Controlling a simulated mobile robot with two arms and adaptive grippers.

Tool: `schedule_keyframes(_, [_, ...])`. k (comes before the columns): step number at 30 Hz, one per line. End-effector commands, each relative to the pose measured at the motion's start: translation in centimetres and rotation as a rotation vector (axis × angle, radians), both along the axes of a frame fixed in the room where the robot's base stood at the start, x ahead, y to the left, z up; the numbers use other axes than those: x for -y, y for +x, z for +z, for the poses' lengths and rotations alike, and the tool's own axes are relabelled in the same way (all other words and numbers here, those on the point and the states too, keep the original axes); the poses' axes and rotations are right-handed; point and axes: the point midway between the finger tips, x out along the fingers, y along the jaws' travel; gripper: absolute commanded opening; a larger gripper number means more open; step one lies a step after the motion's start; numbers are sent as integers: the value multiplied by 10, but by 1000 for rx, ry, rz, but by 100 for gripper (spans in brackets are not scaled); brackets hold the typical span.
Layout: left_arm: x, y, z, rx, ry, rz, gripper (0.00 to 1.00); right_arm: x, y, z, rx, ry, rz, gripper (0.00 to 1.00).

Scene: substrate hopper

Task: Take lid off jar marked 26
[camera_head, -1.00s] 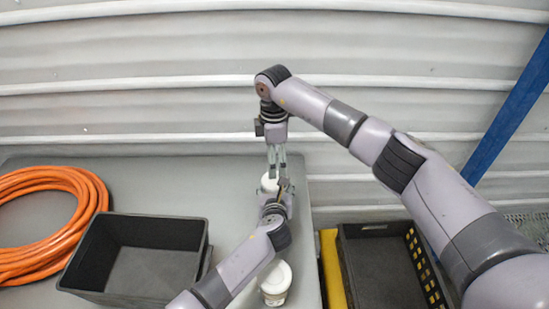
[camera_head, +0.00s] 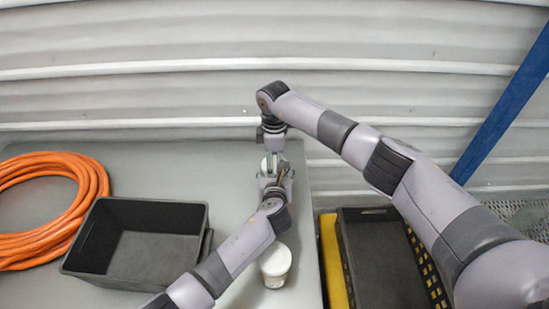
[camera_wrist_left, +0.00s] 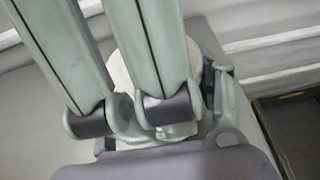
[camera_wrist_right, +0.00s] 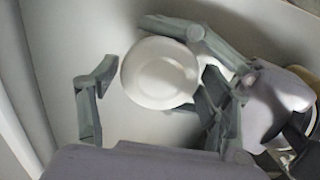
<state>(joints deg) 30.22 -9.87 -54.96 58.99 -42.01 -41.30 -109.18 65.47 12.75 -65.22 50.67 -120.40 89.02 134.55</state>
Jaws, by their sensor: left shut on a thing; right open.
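A jar with a round white lid (camera_wrist_right: 160,75) stands over the table, its lid facing up at my right wrist camera. My left gripper (camera_head: 274,178) is shut on this jar from the near side. My right gripper (camera_head: 270,160) points down from above, open, with its fingers around the lid's sides; I cannot tell whether they touch it. In the left wrist view, its pale fingers cover much of the lid. A second white lidded jar (camera_head: 276,267) stands nearer on the table, beside my left forearm. I cannot read a number on either jar.
A black empty bin (camera_head: 88,250) and a coiled orange hose (camera_head: 88,180) lie on the grey table (camera_head: 165,160) at left. A black crate (camera_head: 380,262) with yellow edging stands beyond the table's right edge. A corrugated wall closes the back.

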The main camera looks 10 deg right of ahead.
Motion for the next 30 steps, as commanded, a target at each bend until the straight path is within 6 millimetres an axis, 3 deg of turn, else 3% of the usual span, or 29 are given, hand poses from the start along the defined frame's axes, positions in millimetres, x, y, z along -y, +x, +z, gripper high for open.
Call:
schedule_keyframes(5, [1, -1, -1, -3, -2, -1, 0, 0, 0, 0, 0, 0, 1, 71])
schedule_keyframes(23, [1, -1, -1, -3, -2, -1, 0, -1, 0, 0, -1, 1, 1, 31])
schedule_keyframes(24, [1, -1, -1, -3, -3, -1, 0, -1, 0, 0, -1, 1, 1, 63])
schedule_keyframes(30, [1, -1, -1, -3, -2, -1, 0, -1, 0, 0, 0, 1, 1, 77])
